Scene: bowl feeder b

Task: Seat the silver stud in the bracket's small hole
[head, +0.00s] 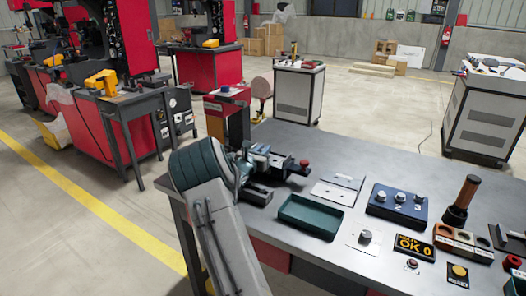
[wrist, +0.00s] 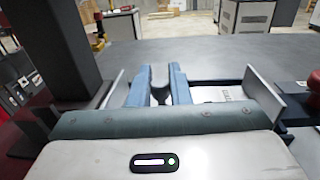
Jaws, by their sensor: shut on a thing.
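No small hole can be made out.
A green tray (head: 310,216) lies in front of the metal plate. A blue block (head: 398,205) with silver round tops, a white panel (head: 357,247) with a knob, an OK display (head: 413,246) and a brown-handled tool (head: 462,193) stand to the right. The bench's back strip (head: 370,155) is clear.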

